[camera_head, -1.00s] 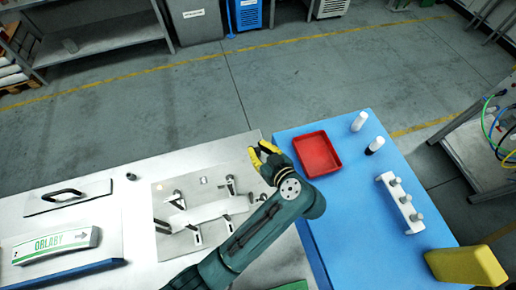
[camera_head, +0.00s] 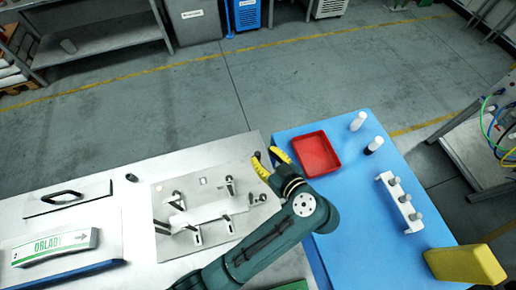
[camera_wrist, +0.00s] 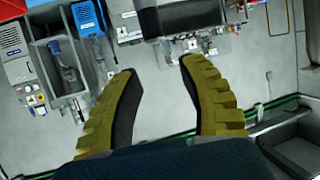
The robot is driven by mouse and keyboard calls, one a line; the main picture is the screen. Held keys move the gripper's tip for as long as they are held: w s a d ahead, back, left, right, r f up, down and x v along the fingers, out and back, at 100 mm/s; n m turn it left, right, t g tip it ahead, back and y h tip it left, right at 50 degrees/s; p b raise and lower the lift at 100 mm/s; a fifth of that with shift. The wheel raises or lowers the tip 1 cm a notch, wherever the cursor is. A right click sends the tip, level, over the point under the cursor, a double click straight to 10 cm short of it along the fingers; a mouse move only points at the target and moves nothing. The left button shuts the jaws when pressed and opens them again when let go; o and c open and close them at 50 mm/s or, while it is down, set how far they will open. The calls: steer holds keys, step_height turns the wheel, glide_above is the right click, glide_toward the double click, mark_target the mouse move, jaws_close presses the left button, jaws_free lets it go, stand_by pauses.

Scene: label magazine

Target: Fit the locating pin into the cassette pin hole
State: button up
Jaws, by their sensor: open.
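My gripper (camera_head: 267,154) is open, with yellow ribbed fingers and nothing between them. It hangs near the right edge of the light worktable, left of the red tray. In the wrist view both fingers (camera_wrist: 159,66) are spread apart. A white, curved cassette-like body (camera_head: 55,246) marked with green lettering and an arrow lies at the lower left. A metal fixture plate (camera_head: 160,240) with several black-handled clamps holds a pale flat bar (camera_head: 205,213). A small dark cylinder (camera_head: 131,177) stands behind the plate at left; I cannot tell whether it is the locating pin. No pin hole can be made out.
On the blue table are a red tray (camera_head: 316,153), two white bottles (camera_head: 357,121), a white block with several grey knobs (camera_head: 393,203) and a yellow block (camera_head: 466,265). A handled panel (camera_head: 68,198) lies at left.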

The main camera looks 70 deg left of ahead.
steer(key=v, duration=0.7)
steer(key=shift+d, duration=0.35)
steer(key=shift+w, duration=0.15)
